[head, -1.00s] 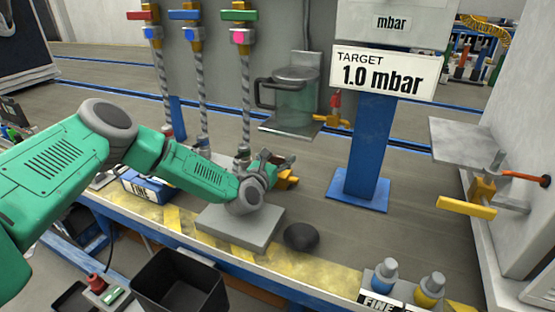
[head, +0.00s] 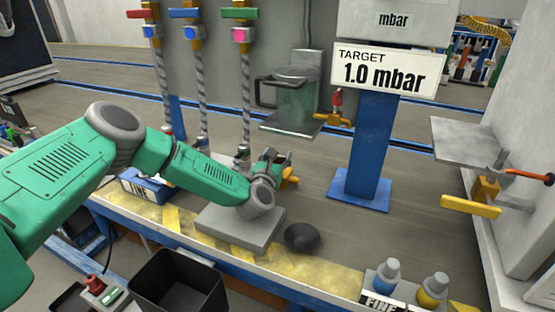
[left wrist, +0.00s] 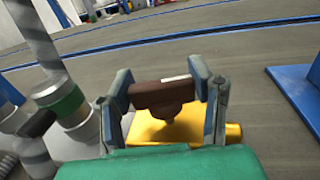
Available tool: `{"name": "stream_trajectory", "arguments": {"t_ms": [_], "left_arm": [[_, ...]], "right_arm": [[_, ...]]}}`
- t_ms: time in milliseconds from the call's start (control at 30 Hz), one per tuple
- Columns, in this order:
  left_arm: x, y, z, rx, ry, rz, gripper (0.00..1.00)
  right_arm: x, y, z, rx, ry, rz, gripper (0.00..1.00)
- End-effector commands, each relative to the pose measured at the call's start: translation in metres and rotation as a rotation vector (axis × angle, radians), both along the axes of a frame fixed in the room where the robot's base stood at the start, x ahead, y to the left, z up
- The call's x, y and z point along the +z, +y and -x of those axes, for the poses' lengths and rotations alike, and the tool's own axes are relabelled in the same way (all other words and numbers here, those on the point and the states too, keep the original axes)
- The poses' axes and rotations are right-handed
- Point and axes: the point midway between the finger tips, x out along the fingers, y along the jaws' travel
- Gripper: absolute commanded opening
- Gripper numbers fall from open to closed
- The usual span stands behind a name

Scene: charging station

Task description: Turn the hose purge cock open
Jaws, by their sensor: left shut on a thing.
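The hose purge cock has a brass body (head: 291,176) that shows just right of my left gripper in the head view. In the left wrist view the brass body (left wrist: 170,128) lies below a dark red-brown handle (left wrist: 165,97). My left gripper (head: 272,160) is shut on this handle, with one finger at each end. It also shows in the left wrist view (left wrist: 160,95). The handle lies roughly along the length of the brass body there. In the head view the gripper hides most of the handle. My right gripper is not in view.
Braided hoses (head: 203,90) stand close left of my gripper. A grey block (head: 238,229) and a dark round object (head: 302,238) lie below my wrist. A blue post (head: 366,150) with a target sign stands to the right.

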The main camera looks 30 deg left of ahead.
Motion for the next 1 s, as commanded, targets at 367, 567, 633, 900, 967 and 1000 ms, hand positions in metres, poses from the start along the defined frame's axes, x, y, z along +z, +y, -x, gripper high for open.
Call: {"name": "stream_trajectory", "arguments": {"t_ms": [367,567,633,900,967,1000], "left_arm": [[-0.003,0.0,0.0,0.344,-0.001,0.0,0.19],[-0.002,0.0,0.001,0.536,0.0,-0.001,0.19],[-0.002,0.0,0.001,0.603,0.0,0.0,0.19],[0.0,0.001,0.002,0.83,0.001,-0.002,0.19],[-0.001,0.001,0.002,0.866,0.001,-0.003,0.19],[0.0,0.002,0.002,0.887,0.0,-0.003,0.19]], "right_arm": [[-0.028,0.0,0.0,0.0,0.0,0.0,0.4],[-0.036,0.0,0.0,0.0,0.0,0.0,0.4],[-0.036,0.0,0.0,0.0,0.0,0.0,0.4],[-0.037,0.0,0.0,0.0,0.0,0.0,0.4],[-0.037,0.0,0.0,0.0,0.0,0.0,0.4],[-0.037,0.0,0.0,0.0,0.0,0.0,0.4]]}}
